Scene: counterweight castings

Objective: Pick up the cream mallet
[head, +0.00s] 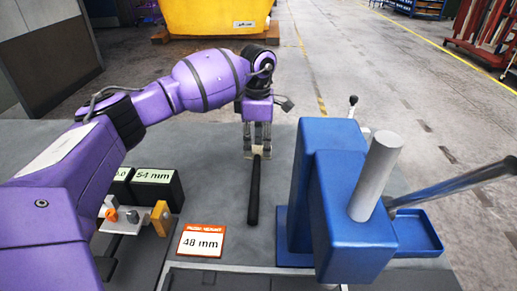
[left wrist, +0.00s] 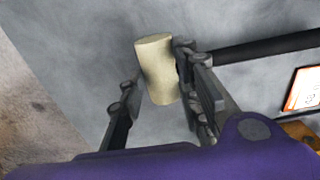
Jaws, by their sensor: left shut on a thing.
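The cream mallet has a cream cylindrical head (left wrist: 156,68) and a long black handle (head: 254,190). In the head view the handle points toward me over the grey table, and the head (head: 258,151) shows between the fingertips. My left gripper (head: 257,146) reaches down from above and is shut on the mallet head. In the left wrist view the left gripper (left wrist: 160,95) has one finger on each side of the head, and the handle runs off to the right. I cannot tell whether the mallet touches the table. My right gripper is not in view.
A blue press (head: 345,190) with a grey cylinder and lever stands to the right. A 48 mm card (head: 201,241) lies left of the handle. Dark blocks (head: 155,189), one marked 54 mm, stand further left. A blue tray (head: 418,232) is beside the press.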

